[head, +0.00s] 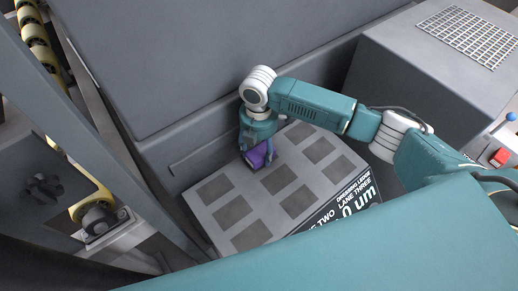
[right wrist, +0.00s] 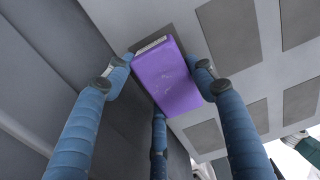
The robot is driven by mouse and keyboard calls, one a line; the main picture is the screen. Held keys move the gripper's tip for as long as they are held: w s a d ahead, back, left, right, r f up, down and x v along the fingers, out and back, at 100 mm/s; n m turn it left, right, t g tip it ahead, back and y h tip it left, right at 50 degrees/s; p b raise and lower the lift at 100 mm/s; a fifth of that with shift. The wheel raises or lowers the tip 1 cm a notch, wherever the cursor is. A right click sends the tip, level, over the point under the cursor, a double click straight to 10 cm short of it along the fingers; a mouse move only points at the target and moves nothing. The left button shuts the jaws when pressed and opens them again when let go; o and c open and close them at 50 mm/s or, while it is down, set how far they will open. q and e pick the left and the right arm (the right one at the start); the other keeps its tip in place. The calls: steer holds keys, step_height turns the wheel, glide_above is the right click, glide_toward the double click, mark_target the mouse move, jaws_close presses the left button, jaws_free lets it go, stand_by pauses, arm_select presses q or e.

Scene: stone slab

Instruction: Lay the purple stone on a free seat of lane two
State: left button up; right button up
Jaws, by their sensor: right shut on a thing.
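The purple stone (head: 257,157) is a flat block held in my right gripper (head: 256,150) at the back edge of the pale grey slab top (head: 208,211). In the right wrist view the stone (right wrist: 167,78) sits between the blue fingers of the right gripper (right wrist: 165,84). It is over or at the middle seat of the back row, largely hidden; I cannot tell whether it touches. Dark square seats look empty, including the middle-column seats (head: 279,180) and (head: 298,199). The front label reads lane two and lane three. My left gripper does not show.
A tall grey housing wall (head: 210,75) stands right behind the slab. A grey block with a grille (head: 467,38) is at the right, near a red button (head: 499,157). A frame with yellow rollers (head: 94,216) stands at the left. My teal arm crosses above the right side.

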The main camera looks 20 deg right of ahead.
mark_target(259, 148)
steer(key=o, duration=1.3)
steer(key=shift+f, duration=0.1)
steer(key=shift+o, duration=0.2)
step_height(259, 148, up, 12)
steer(key=shift+b, duration=0.35)
steer(key=shift+r, duration=0.25)
